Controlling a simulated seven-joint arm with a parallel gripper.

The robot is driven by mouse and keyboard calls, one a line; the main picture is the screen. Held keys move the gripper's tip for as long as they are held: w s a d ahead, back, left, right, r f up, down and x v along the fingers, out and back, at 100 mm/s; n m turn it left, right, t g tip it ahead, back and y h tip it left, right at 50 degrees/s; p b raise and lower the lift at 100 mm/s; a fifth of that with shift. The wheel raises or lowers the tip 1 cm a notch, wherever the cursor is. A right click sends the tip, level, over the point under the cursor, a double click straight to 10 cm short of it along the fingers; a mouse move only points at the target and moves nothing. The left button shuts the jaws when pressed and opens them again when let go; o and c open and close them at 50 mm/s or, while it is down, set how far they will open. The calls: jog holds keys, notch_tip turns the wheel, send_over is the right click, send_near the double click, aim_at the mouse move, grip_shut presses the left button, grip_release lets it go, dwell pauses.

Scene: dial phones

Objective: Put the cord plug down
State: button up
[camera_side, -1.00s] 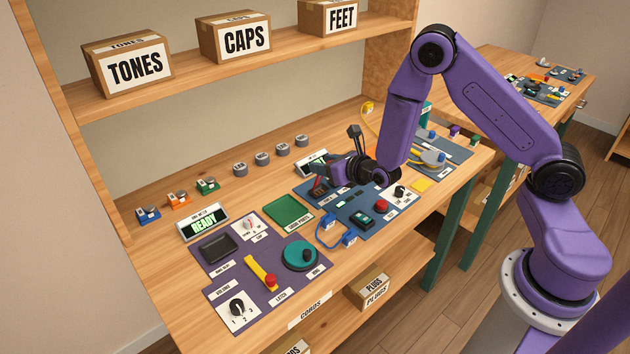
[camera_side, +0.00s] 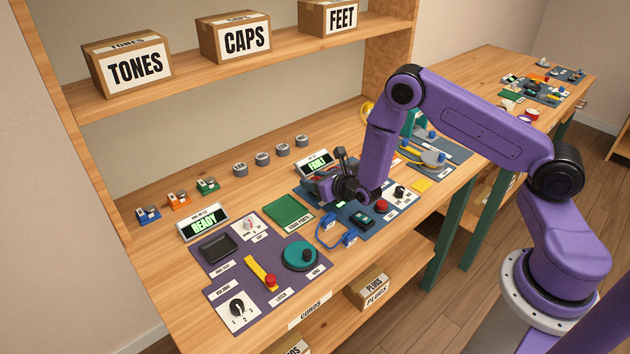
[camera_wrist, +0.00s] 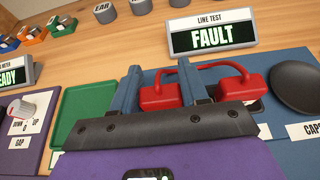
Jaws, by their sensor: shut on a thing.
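In the wrist view, a red cord (camera_wrist: 205,67) joins two red plugs. The left red plug (camera_wrist: 160,98) sits between the two blue-grey fingers of my gripper (camera_wrist: 160,80), which is shut on it. The right red plug (camera_wrist: 241,85) is just outside the right finger, over the blue panel (camera_wrist: 276,128). I cannot tell whether the held plug touches the panel. In the side view, my gripper (camera_side: 325,178) is low over the blue panel's far left part, and it mostly hides the red cord.
The line test display (camera_wrist: 211,33) behind the plugs reads FAULT. A green tray (camera_wrist: 84,112) lies left of the gripper, and a black dish (camera_wrist: 297,88) lies right. In the side view, a blue cord (camera_side: 322,236) and a red button (camera_side: 382,206) are nearer the table's front.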

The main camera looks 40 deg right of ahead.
jog(key=shift+f, duration=0.2)
jog(key=o, duration=1)
jog(key=shift+o, duration=0.2)
